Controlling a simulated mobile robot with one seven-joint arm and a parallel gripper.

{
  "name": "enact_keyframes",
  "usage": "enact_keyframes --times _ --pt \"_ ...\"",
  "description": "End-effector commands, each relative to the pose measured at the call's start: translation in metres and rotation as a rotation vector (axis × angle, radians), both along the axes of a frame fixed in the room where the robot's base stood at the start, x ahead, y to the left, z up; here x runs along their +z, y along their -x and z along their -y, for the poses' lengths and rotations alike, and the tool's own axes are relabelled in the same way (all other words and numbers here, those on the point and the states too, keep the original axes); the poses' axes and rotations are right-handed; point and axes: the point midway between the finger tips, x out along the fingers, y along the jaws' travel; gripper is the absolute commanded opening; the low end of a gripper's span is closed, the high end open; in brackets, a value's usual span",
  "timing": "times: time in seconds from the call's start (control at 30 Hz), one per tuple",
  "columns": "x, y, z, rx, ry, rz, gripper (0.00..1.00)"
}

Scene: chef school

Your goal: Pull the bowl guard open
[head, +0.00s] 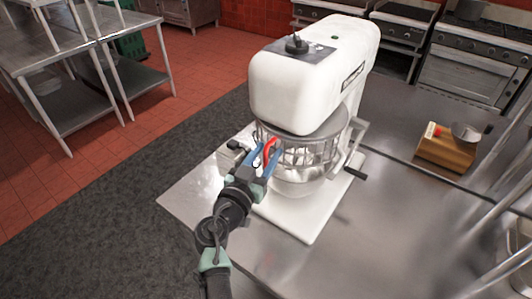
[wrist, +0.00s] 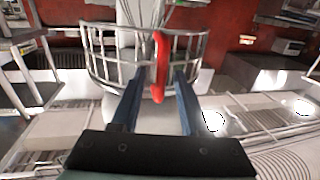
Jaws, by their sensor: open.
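The white stand mixer (head: 310,75) stands on a steel counter. Its wire bowl guard (head: 318,150) curves around the front below the mixer head, above the metal bowl (head: 297,183). The guard (wrist: 98,52) also shows in the wrist view, with its red handle (wrist: 161,65) hanging at the front. The red handle (head: 270,151) is at the guard's left front in the head view. My gripper (head: 265,158) is at the handle with its blue fingers apart. In the wrist view my gripper (wrist: 158,85) has one finger on each side of the handle. I cannot tell whether either finger touches it.
A wooden block with a metal piece (head: 447,150) sits on the counter at the right. Steel shelving (head: 85,60) stands at the left beyond a dark floor mat (head: 150,190). Ovens (head: 460,70) line the back. The counter in front of the mixer is clear.

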Motion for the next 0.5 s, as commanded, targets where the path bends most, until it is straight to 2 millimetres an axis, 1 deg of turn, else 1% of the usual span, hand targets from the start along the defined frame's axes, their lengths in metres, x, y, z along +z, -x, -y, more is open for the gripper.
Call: enact_keyframes --times 0.03,0.17,0.2,0.27,0.5 --pt "0.0000 0.0000 -0.0001 0.000 0.000 0.000 0.41" --pt "0.0000 0.0002 -0.0003 0.000 0.000 0.000 0.18" --pt "0.0000 0.0002 -0.0003 0.000 0.000 0.000 0.11" --pt "0.0000 0.0002 -0.0003 0.000 0.000 0.000 0.00" --pt "0.0000 0.0003 -0.0003 0.000 0.000 0.000 0.00"
